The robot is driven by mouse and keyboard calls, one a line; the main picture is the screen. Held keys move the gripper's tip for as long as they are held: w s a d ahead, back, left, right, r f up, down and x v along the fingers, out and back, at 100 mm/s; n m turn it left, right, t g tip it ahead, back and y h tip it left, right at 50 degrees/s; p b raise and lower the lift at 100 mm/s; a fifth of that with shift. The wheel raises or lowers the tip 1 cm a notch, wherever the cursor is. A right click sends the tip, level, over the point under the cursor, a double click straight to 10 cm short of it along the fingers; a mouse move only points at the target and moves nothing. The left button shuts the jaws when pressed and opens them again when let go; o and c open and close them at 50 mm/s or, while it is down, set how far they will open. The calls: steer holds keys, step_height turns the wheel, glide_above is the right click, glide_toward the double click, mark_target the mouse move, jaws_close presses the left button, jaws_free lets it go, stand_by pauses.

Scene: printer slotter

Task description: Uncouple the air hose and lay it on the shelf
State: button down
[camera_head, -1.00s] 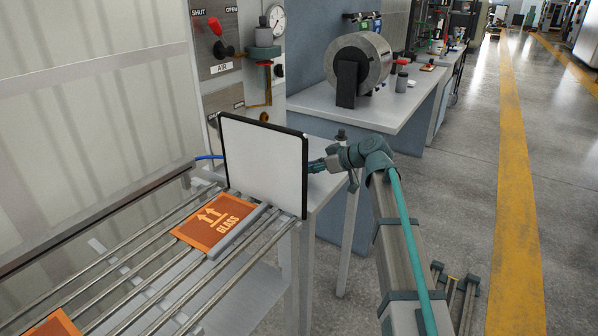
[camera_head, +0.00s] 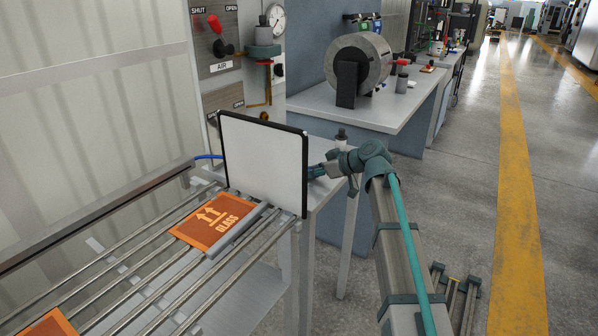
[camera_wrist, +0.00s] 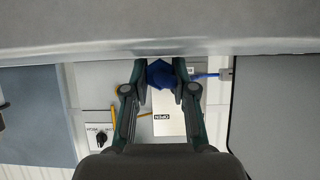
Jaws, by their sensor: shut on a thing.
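My gripper (camera_head: 317,171) is low over the table, just right of a white upright panel (camera_head: 262,165) with a black edge, which partly hides its fingertips. In the wrist view my gripper (camera_wrist: 160,70) is closed on a dark blue piece (camera_wrist: 160,74), and a thin blue hose shows to its right (camera_wrist: 206,75). In the head view the blue air hose (camera_head: 208,156) comes out at the panel's left edge; the panel hides the rest. Whether the held piece is coupled to anything cannot be told. The air valve's red lever (camera_head: 215,25) leans toward SHUT.
A roller rack (camera_head: 165,258) with orange GLASS sheets (camera_head: 212,220) lies in front of the panel. Pale tabletop (camera_head: 325,188) shows beside my gripper. A gauge (camera_head: 277,20) and pipework are on the wall behind. A bench with a metal roll (camera_head: 372,60) stands farther back.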

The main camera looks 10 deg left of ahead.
steer(key=c, duration=0.9)
jaws_free()
steer(key=shift+o, duration=0.2)
steer(key=shift+d, duration=0.1)
steer(key=v, duration=1.1)
steer(key=shift+s+d+r, duration=0.2)
steer(key=shift+d, duration=0.1)
